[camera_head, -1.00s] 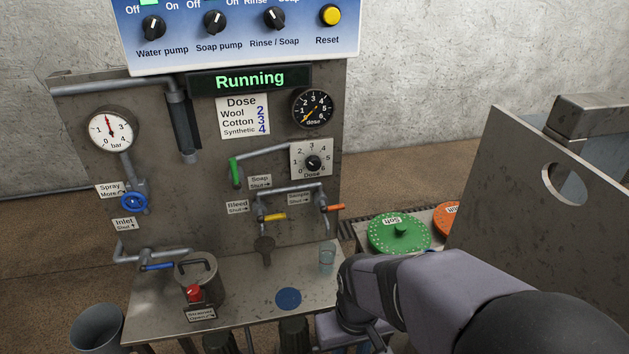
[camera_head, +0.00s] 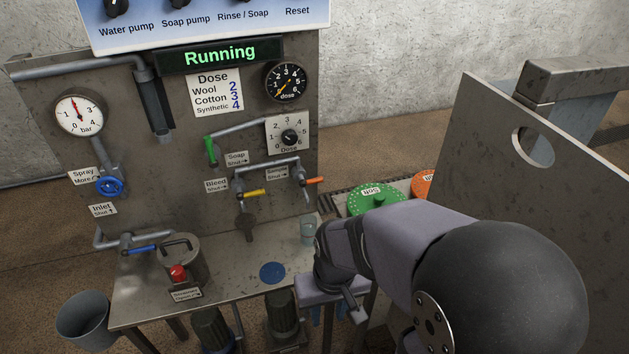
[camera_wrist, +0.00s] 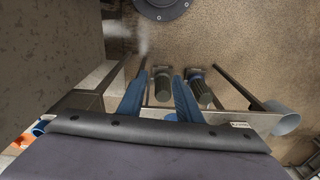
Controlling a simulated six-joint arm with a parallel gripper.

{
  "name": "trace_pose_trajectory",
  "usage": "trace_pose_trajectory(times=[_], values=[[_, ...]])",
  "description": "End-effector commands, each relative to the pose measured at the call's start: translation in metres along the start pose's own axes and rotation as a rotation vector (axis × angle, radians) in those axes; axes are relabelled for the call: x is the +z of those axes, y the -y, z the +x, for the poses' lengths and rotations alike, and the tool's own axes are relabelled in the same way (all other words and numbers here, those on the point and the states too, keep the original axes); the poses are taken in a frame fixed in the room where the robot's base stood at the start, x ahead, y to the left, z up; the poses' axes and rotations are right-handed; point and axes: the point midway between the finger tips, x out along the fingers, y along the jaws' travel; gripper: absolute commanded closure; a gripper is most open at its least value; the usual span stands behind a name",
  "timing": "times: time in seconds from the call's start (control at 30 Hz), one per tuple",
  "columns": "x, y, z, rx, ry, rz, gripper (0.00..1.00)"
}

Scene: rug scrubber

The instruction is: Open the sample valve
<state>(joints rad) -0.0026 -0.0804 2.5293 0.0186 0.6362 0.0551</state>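The sample valve has an orange lever handle (camera_head: 315,180) pointing right on a grey pipe at the right of the panel. Its label, "Sample Shut" with a right arrow (camera_head: 277,173), is just left of it. The lever points the same way as that arrow. A clear cup (camera_head: 308,230) stands on the metal bench below the sample spout. My gripper (camera_head: 322,315) hangs low at the bench's right front, below and apart from the valve, pointing down. In the wrist view its two blue fingers (camera_wrist: 157,88) are spread with nothing between them. The valve does not show there.
The yellow bleed lever (camera_head: 254,192) is just left of the sample valve. Soap's green lever (camera_head: 210,150) is higher left. Green (camera_head: 372,198) and orange lids (camera_head: 424,184) lie right of the bench. A large metal plate (camera_head: 530,200) stands at right.

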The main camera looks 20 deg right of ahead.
Motion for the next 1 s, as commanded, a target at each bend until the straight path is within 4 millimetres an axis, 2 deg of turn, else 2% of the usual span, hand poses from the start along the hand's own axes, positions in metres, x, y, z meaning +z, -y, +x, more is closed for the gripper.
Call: trace_pose_trajectory(times=[0.17,0.33,0.5,0.6,0.7,0.8,1.0], values=[[-0.069,0.012,0.000,-0.043,-0.143,0.193,0.68],[-0.156,0.019,0.005,-0.121,-0.338,0.471,0.68],[-0.234,0.016,0.011,-0.223,-0.543,0.757,0.68],[-0.273,0.009,0.013,-0.294,-0.665,0.916,0.68],[-0.303,-0.001,0.015,-0.373,-0.789,1.065,0.68],[-0.326,-0.013,0.016,-0.461,-0.914,1.199,0.68],[-0.344,-0.036,0.015,-0.631,-1.124,1.381,0.68]])
